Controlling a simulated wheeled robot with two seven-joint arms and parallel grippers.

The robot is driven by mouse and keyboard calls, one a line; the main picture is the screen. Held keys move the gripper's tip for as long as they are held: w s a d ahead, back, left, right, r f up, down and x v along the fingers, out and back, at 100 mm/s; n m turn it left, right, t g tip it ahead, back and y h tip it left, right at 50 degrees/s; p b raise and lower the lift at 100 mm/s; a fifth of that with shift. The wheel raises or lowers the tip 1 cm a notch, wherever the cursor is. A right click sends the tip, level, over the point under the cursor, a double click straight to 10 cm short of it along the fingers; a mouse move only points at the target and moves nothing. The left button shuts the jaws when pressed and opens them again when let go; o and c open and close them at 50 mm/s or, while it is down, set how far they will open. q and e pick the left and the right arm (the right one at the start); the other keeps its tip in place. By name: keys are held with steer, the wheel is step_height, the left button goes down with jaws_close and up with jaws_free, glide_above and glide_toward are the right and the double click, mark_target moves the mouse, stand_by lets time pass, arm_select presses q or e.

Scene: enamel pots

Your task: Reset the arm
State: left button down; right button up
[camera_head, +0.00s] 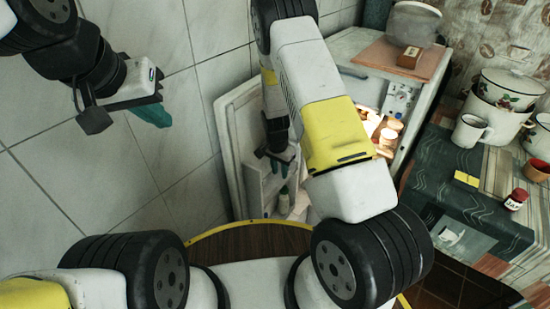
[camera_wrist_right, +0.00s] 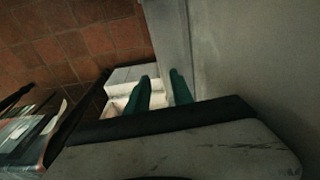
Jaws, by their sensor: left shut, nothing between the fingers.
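My left gripper (camera_head: 153,112) is at the left of the head view, with its teal fingers together and empty, over pale tiles. My right arm (camera_head: 335,130) crosses the middle of the head view. My right gripper (camera_head: 275,160) is beside the inner side of an open white fridge door (camera_head: 230,125). In the right wrist view its two teal fingers (camera_wrist_right: 163,88) stand apart, with nothing visible held between them. Whether they touch the door cannot be told. The fridge (camera_head: 345,45) is partly hidden behind my right arm.
Lit jars (camera_head: 390,135) stand inside the fridge. A small box (camera_head: 409,57) and a pale pot (camera_head: 415,22) are on its top. The counter at right holds an enamel pot (camera_head: 505,92), a mug (camera_head: 470,131), a yellow block (camera_head: 466,179) and a red jar (camera_head: 516,199).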

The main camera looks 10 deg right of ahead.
steer(key=shift+s+r, duration=0.1)
steer(key=shift+r, duration=0.35)
steer(key=s+r+n+t+y, duration=0.1)
steer(key=s+r+n, duration=0.15)
steer(key=r, duration=1.05)
steer(key=s+r+n+t+y, duration=0.1)
steer(key=s+r+y, duration=0.15)
steer(key=r, duration=1.15)
steer(key=s+d+r+n+t, duration=0.1)
steer(key=s+r+n, duration=0.1)
steer(key=s+r, duration=0.5)
steer(key=s+d+r+n+t, duration=0.1)
steer(key=s+r+n+t, duration=0.1)
steer(key=s+r, duration=0.6)
steer(key=s+n, duration=0.1)
steer(key=s, duration=0.5)
steer(key=shift+d, duration=0.35)
